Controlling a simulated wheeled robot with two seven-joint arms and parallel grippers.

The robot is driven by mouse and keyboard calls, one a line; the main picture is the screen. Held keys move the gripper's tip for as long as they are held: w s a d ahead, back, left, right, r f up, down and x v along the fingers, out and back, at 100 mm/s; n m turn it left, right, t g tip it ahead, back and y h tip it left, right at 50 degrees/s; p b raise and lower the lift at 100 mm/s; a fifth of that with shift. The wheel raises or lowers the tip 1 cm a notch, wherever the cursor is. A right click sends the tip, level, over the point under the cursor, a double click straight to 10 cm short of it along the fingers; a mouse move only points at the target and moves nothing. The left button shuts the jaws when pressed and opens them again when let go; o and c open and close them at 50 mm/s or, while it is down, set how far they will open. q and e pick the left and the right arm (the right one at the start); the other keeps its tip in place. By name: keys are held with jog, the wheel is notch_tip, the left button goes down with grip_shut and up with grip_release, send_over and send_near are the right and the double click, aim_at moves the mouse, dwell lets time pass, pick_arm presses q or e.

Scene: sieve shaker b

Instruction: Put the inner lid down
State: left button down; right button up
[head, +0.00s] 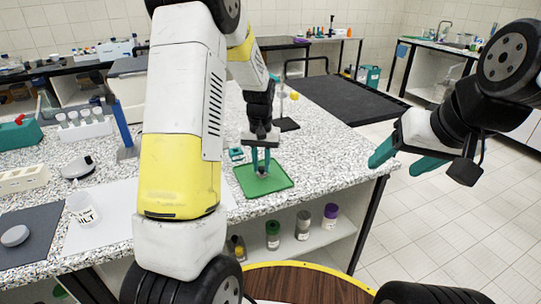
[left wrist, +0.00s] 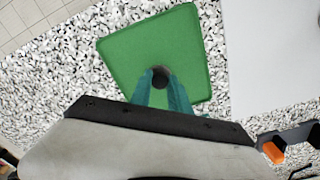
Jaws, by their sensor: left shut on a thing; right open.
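My left gripper (head: 261,165) points down over a green mat (head: 277,184) on the speckled bench. Its teal fingers are shut on a small dark round thing, which I take to be the inner lid (left wrist: 161,76); only its top shows between the fingertips in the left wrist view. The green mat also shows there (left wrist: 130,50). I cannot tell whether the lid touches the mat. My right gripper (head: 398,160) is open and empty, in the air off the right end of the bench.
A white cup (head: 82,209) stands on a white sheet at the left. A grey disc (head: 15,236) lies on a dark mat. A small teal item (head: 236,154) sits just behind the green mat. Several jars stand on the shelf below. A stand (head: 283,100) is further back.

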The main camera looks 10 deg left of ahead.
aim_at(262, 168)
pick_arm(q)
jog(key=shift+f, duration=0.1)
jog(key=c, duration=1.2)
grip_release()
jog(key=shift+c, duration=0.2)
notch_tip(262, 168, up, 12)
jog(key=s+d+r+t+h, duration=0.1)
jog(key=s+r+t, duration=0.2)
jog(key=s, duration=0.9)
jog(key=s+d+r+t+h, duration=0.1)
jog(key=s+r+t, duration=0.2)
jog(key=s, duration=0.9)
notch_tip(262, 168, up, 4)
jog(key=shift+f+m, duration=0.1)
jog(key=shift+m, duration=0.3)
jog(key=shift+d, duration=0.1)
